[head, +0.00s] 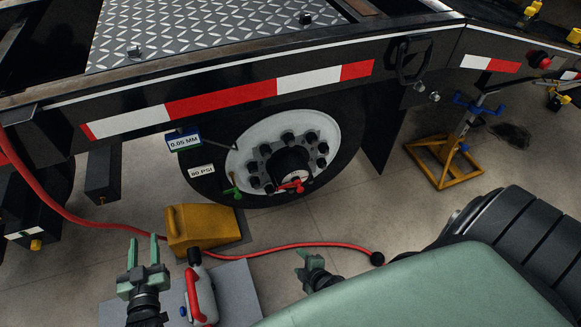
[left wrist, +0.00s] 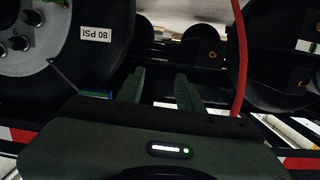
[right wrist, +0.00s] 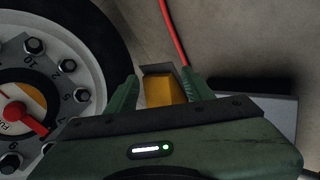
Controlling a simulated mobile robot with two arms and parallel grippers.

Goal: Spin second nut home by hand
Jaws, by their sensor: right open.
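The wheel's white rim (head: 258,131) carries a ring of several dark nuts around a dark hub (head: 288,163) with a red pointer (head: 292,185). In the right wrist view some nuts (right wrist: 67,66) sit beside printed numbers; I cannot tell which is the second nut or how far any is threaded. My left gripper (head: 146,250) is open and empty, below and left of the wheel in the head view. My right gripper (head: 305,262) is open below the wheel. Its fingers (right wrist: 160,92) are apart, with the yellow chock showing beyond them. Neither gripper touches a nut.
A yellow chock (head: 190,228) stands on the floor by the tyre. A red hose (head: 60,205) runs across the floor. A grey mat (head: 236,285) bears a red-and-white item (head: 200,296). A yellow stand (head: 445,160) is at right. The trailer frame (head: 230,90) overhangs the wheel.

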